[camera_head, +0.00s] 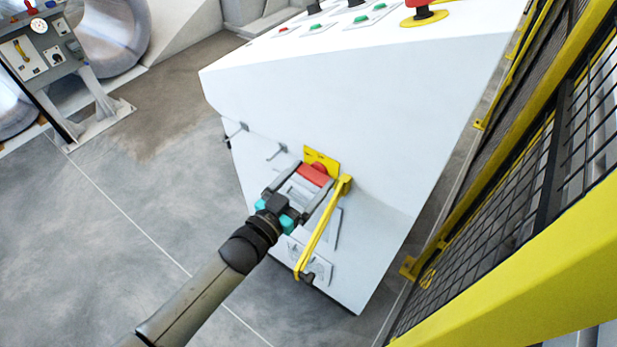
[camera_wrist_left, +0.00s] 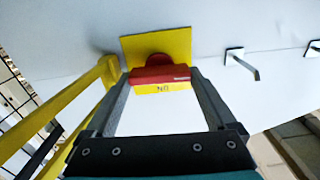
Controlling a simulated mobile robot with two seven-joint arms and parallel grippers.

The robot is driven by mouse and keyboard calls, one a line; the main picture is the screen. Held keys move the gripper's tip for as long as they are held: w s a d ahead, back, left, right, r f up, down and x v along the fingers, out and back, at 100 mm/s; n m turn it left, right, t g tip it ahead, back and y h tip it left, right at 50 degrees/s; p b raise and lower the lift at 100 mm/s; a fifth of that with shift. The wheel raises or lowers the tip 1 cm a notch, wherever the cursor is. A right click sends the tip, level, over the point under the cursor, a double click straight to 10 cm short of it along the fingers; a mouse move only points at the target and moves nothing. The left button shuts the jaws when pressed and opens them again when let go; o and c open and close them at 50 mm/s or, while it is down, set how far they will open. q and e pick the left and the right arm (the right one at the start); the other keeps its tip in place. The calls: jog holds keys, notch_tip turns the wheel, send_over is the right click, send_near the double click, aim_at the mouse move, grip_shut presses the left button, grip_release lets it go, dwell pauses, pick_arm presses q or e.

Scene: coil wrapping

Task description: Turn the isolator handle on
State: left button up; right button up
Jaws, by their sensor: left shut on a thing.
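The red isolator handle (camera_head: 315,174) sits on a yellow plate (camera_head: 322,160) on the side of the white cabinet. My left gripper (camera_head: 309,176) is shut on the handle, with one finger at each end. In the left wrist view the red handle (camera_wrist_left: 160,75) lies crosswise between the fingertips of the left gripper (camera_wrist_left: 158,76). A yellow label with dark lettering shows on its near face, below the red part. The yellow plate (camera_wrist_left: 150,47) shows behind it. My right gripper is not in view.
A yellow lever bar (camera_head: 322,228) stands out from the white cabinet (camera_head: 300,95) close beside my gripper. Hooks (camera_head: 276,151) stick out on the other side. A yellow-framed mesh fence (camera_head: 540,190) runs along the right. The floor at left is clear.

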pick_arm(q)
jog(key=m, duration=0.4)
jog(key=shift+s+d+f+m, duration=0.1)
jog(key=shift+m, duration=0.2)
jog(key=m, duration=0.3)
jog(key=shift+m, duration=0.3)
jog(key=m, duration=0.4)
jog(key=shift+f+m, duration=0.15)
jog(key=shift+m, duration=0.15)
jog(key=m+b, duration=0.1)
jog(key=m, duration=0.3)
jog(key=shift+d+m, duration=0.1)
jog(key=shift+m, duration=0.2)
jog(key=shift+b, duration=0.3)
jog(key=o, duration=1)
jog(key=shift+o, duration=0.3)
jog(key=shift+s, duration=0.1)
jog(key=v, duration=1.5)
jog(key=shift+p, duration=0.45)
